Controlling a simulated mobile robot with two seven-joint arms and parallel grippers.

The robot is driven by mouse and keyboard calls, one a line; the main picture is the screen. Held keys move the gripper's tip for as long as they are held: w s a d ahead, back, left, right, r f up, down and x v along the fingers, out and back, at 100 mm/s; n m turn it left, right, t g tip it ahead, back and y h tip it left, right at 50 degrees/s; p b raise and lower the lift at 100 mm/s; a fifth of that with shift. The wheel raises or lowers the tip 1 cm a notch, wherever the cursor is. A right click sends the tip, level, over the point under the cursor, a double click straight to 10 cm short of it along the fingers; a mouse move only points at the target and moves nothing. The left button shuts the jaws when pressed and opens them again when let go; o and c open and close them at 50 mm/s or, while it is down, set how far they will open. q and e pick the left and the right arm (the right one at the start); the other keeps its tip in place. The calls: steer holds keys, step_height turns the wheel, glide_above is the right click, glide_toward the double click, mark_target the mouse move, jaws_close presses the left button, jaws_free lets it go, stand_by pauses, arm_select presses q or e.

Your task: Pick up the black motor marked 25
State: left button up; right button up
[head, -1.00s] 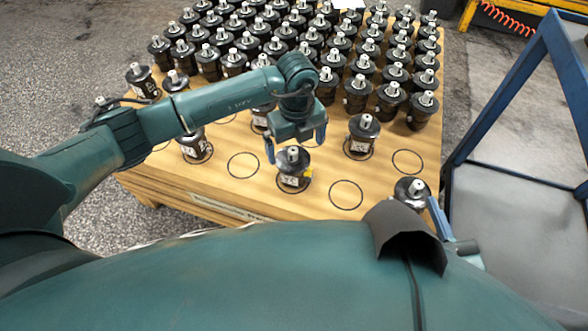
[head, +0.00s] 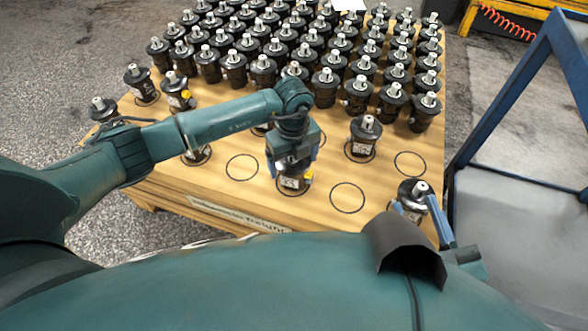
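A black motor (head: 292,183) with a white label and a yellow part stands on the wooden table near its front edge. My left gripper (head: 291,168) is directly over it, pointing down, with its fingers around its upper part; its top is hidden, and I cannot tell whether the fingers grip it. Another black motor (head: 411,193) stands at the table's front right corner. My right gripper (head: 420,214) has blue fingers beside this motor, partly hidden by my body; its opening is unclear. The label numbers are too small to read, so I cannot tell which motor is 25.
The wooden table (head: 232,190) holds dense rows of black motors at the back. Another motor (head: 363,136) stands right of my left gripper. Empty drawn circles lie at either side of the gripper. A blue metal frame (head: 508,95) stands at the right.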

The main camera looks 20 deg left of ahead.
arm_select(q)
steer(key=c, duration=1.6)
steer(key=shift+w+r, duration=0.1)
steer(key=shift+r, duration=0.1)
steer(key=shift+c, duration=0.4)
